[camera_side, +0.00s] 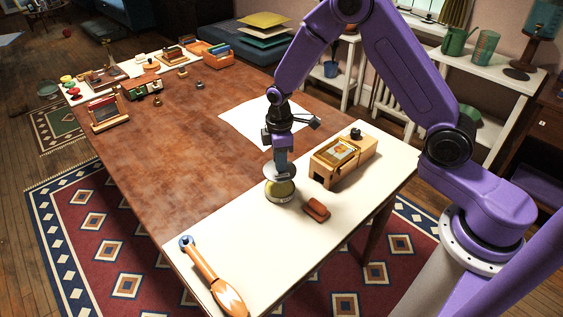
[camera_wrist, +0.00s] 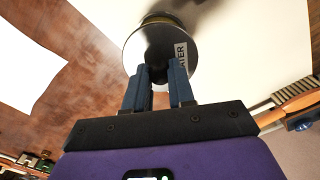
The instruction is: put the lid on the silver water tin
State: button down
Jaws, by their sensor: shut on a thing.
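The silver water tin (camera_side: 281,196) stands upright on the pale strip of the table, directly under the lid. A yellowish band shows between lid and tin rim in the side view; I cannot tell whether they touch. In the wrist view, my fingertips (camera_wrist: 160,78) meet at the middle of the shiny lid (camera_wrist: 137,50), which carries a label with the letters "ATER". The lid hides most of the tin there.
A wooden box (camera_side: 357,165) with a picture on it stands right of the tin. A reddish-brown block (camera_side: 316,210) lies in front of the box. An orange-handled tool (camera_side: 212,278) lies near the front edge. A white sheet (camera_side: 243,122) lies behind.

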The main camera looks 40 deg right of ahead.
jog(key=shift+f, duration=0.1)
send_over(280, 187)
jog(key=shift+f, duration=2.4)
jog(key=shift+f, duration=0.65)
jog(key=c, duration=0.9)
grip_release()
jog(key=shift+o, duration=0.2)
jog(key=shift+r, duration=0.15)
notch_tip(280, 187, up, 17)
jog(key=shift+r, duration=0.1)
